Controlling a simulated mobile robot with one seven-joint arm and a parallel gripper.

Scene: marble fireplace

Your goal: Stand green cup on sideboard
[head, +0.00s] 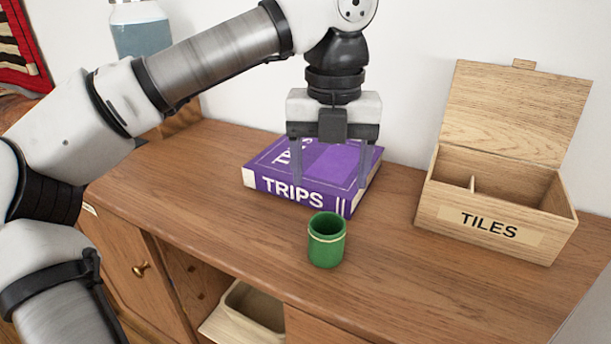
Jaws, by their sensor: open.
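A green cup (326,243) with a pale band near its rim stands upright on the wooden sideboard (400,285), in front of a purple book. My gripper (331,180) is open and points down, with its fingers in front of and over the purple book. It is above and behind the cup, apart from it, and nothing shows between the fingers. I cannot tell whether the fingertips touch the book.
The purple book (270,181) marked TRIPS lies flat on the sideboard. An open wooden box (545,238) marked TILES, its lid up, stands at the right. A blue-grey jar (142,36) is at the back left. An open compartment below holds a light tray (222,325). The right front top is clear.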

